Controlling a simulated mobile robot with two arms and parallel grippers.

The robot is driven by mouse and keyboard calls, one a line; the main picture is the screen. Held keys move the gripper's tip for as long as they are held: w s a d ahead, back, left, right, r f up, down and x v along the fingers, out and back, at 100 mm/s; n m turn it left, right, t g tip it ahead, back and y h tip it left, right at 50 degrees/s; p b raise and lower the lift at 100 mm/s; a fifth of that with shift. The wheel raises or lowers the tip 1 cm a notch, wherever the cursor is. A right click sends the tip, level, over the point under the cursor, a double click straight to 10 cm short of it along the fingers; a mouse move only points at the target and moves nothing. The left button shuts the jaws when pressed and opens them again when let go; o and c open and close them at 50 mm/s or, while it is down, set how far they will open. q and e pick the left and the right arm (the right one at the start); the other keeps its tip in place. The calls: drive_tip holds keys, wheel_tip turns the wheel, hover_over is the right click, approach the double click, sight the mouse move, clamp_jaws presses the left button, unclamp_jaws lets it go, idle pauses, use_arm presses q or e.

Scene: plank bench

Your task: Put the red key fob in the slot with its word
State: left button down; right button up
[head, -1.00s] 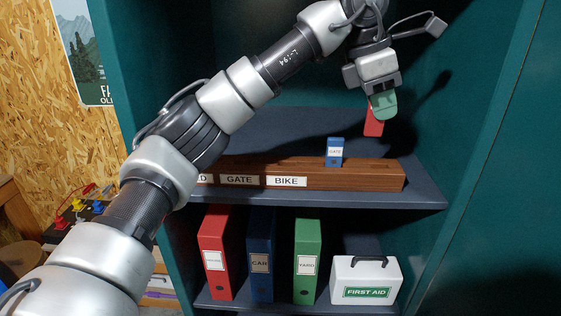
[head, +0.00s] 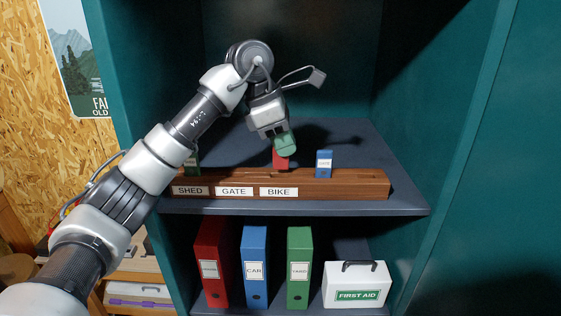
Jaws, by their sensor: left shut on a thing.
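My left gripper (head: 285,146), with green fingertips, is shut on the red key fob (head: 281,160) and points down over the wooden rack (head: 345,185). The fob's lower end is at the rack's top, above the BIKE label (head: 279,191); I cannot tell whether it is in a slot. Its word is not visible. The GATE label (head: 234,191) and SHED label (head: 190,190) are further left. A blue fob (head: 324,164) with a small white label stands at the rack's right part. A green fob (head: 193,164) stands at the left, partly behind my arm. My right gripper is out of view.
The rack lies along the front of a grey shelf (head: 400,205) in a green cabinet. On the shelf below stand a red binder (head: 211,262), a blue binder (head: 254,265), a green binder (head: 299,265) and a first aid box (head: 355,284). The cabinet walls close in both sides.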

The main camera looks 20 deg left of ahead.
sight(285, 168)
use_arm(q)
drive_tip(key=shift+a+f, duration=0.2)
drive_tip(key=shift+a, duration=0.1)
wheel_tip(285, 168, down, 3)
drive_tip(key=shift+w+d+f, duration=0.1)
drive_tip(key=shift+d, duration=0.05)
drive_tip(key=shift+f, duration=0.4)
drive_tip(key=shift+f, duration=0.1)
drive_tip(key=c, duration=1.6)
unclamp_jaws()
drive_tip(key=shift+f, duration=0.1)
drive_tip(key=o, duration=0.4)
drive_tip(key=shift+o, duration=0.2)
